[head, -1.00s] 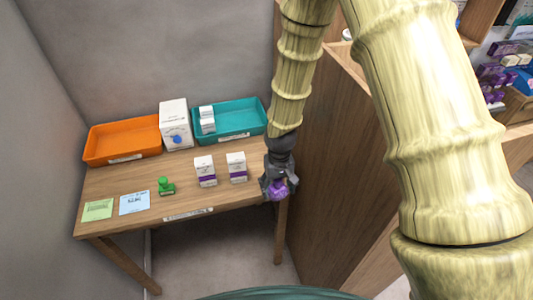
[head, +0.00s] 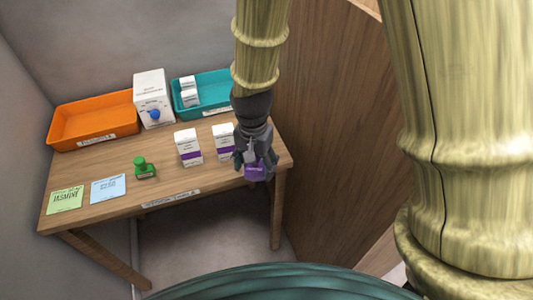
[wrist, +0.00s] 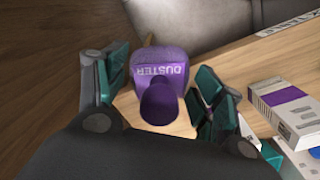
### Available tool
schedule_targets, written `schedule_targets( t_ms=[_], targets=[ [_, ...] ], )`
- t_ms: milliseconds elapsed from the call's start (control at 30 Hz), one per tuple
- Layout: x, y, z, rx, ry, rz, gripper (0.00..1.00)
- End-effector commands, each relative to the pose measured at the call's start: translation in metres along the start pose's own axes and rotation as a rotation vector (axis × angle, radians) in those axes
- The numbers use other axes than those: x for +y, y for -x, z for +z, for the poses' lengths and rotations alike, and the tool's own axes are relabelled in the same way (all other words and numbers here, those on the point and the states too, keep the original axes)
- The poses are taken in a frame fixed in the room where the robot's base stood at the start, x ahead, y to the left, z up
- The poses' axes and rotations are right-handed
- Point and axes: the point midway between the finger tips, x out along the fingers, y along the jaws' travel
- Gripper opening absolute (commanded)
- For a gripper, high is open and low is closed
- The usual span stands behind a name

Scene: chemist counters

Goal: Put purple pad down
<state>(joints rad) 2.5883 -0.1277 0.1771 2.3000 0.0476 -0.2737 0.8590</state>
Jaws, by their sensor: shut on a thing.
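The purple pad (head: 257,172) is in my gripper (head: 252,163), at the right front corner of the wooden table (head: 110,170) in the head view. In the wrist view the pad (wrist: 157,62) shows the word "DUSTER" and a round purple knob, with my gripper's fingers (wrist: 155,95) on both sides of it. My gripper is shut on the pad. The table's corner shows beneath the pad in the wrist view. I cannot tell whether the pad touches the table.
Two white boxes with purple bands (head: 188,147) stand left of my gripper. A green stamp (head: 144,169), green note (head: 66,200) and blue note (head: 108,189) lie further left. Orange (head: 92,120) and teal (head: 205,93) trays and a white carton (head: 153,98) stand behind. A wooden panel (head: 325,130) rises at right.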

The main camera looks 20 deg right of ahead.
Motion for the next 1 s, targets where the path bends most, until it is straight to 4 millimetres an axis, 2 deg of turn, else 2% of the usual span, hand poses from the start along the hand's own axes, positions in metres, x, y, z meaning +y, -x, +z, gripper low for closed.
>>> schedule_targets(
  t_ms=[133,267,800,1000],
  targets=[
    [0.001,-0.001,0.004,0.000,-0.041,0.001,0.49],
    [-0.002,0.000,-0.009,-0.002,-0.050,0.000,0.49],
    [-0.024,-0.010,-0.116,-0.001,-0.048,0.000,0.49],
    [-0.029,-0.013,-0.143,-0.001,-0.046,0.000,0.49]
  ],
)
